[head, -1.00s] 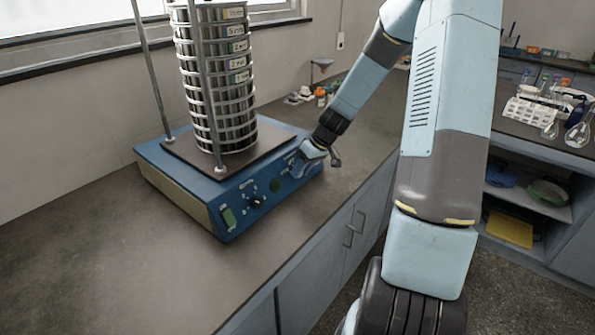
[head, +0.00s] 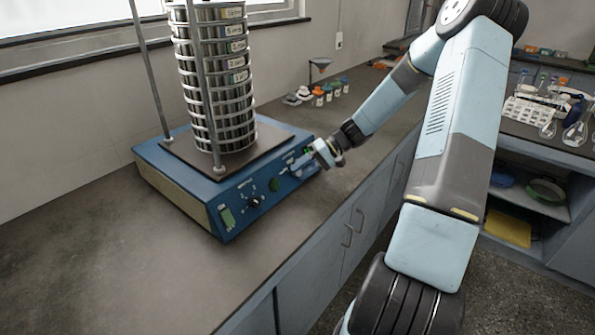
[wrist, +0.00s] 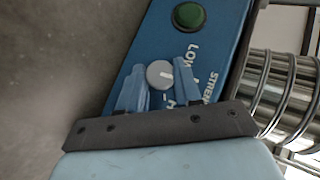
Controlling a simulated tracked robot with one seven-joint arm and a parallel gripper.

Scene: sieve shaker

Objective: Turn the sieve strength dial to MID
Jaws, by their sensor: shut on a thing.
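The strength dial (wrist: 160,74) is a round grey knob with a short white mark, on the blue panel of the sieve shaker (head: 240,196). In the wrist view, LOW and part of STRENGTH are readable beside it; other lettering is partly hidden by a finger. My gripper (wrist: 159,86) has one blue finger on each side of the dial and is shut on it. In the head view, my gripper (head: 298,163) is at the right end of the shaker's front panel and hides the dial there.
A green button (wrist: 188,16) lies beyond the dial in the wrist view. Another black knob (head: 254,201) and a green switch (head: 227,217) are farther left on the panel. The sieve stack (head: 222,90) stands on top. Small bottles (head: 328,93) stand behind on the counter.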

